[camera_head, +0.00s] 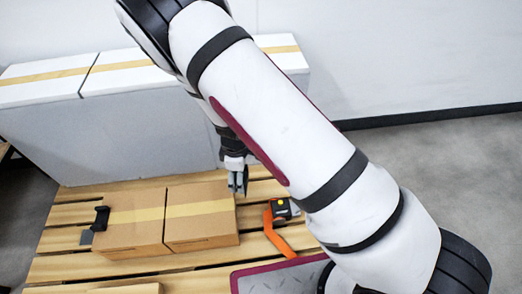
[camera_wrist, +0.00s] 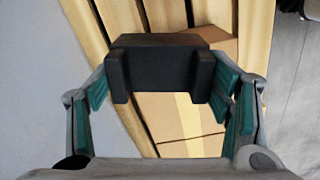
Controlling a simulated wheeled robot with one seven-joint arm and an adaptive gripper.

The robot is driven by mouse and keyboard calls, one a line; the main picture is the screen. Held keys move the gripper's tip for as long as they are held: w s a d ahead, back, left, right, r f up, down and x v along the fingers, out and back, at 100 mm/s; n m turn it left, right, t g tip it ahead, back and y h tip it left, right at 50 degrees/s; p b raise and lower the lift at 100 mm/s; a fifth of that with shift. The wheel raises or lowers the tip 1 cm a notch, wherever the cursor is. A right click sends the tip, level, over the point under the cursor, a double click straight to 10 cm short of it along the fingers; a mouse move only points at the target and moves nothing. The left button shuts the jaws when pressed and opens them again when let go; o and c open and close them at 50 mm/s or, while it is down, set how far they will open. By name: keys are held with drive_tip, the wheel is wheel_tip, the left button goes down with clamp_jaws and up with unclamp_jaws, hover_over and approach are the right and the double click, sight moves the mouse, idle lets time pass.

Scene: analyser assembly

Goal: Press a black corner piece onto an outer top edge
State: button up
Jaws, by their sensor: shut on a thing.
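A black corner piece (camera_wrist: 155,66), block-shaped with two short legs, sits between the teal fingers of my gripper (camera_wrist: 165,88) in the wrist view. My gripper is shut on it. In the head view my gripper (camera_head: 238,180) points down near the back right corner of the cardboard boxes; the held piece cannot be made out clearly there. Two large white-topped grey boxes (camera_head: 130,128) with tan tape along their tops stand behind. Their top right part is partly hidden by my arm.
Two taped cardboard boxes (camera_head: 135,238) sit side by side on a slatted wooden pallet (camera_head: 60,270). An orange-handled black tool (camera_head: 275,235) lies to their right. Part of another box (camera_head: 125,289) shows at the front. Grey floor (camera_head: 440,150) is open at the right.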

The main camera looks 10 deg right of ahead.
drive_tip(key=a+f+n+b, duration=0.1)
drive_tip(key=f+b, duration=0.1)
drive_tip(key=s+a+f+n+b, duration=0.1)
drive_tip(key=a+f+b, duration=0.1)
drive_tip(key=f, duration=0.1)
drive_tip(key=s+a+f+b, duration=0.1)
drive_tip(key=a+f+b, duration=0.1)
drive_tip(key=f, duration=0.1)
drive_tip(key=shift+s+n, duration=0.15)
drive_tip(key=shift+n, duration=0.25)
drive_tip(key=shift+r+p, duration=0.15)
drive_tip(key=shift+p, duration=0.2)
drive_tip(key=shift+f, duration=0.3)
idle(0.6)
drive_tip(key=shift+f, duration=0.35)
drive_tip(key=shift+f, duration=0.35)
drive_tip(key=shift+f, duration=0.35)
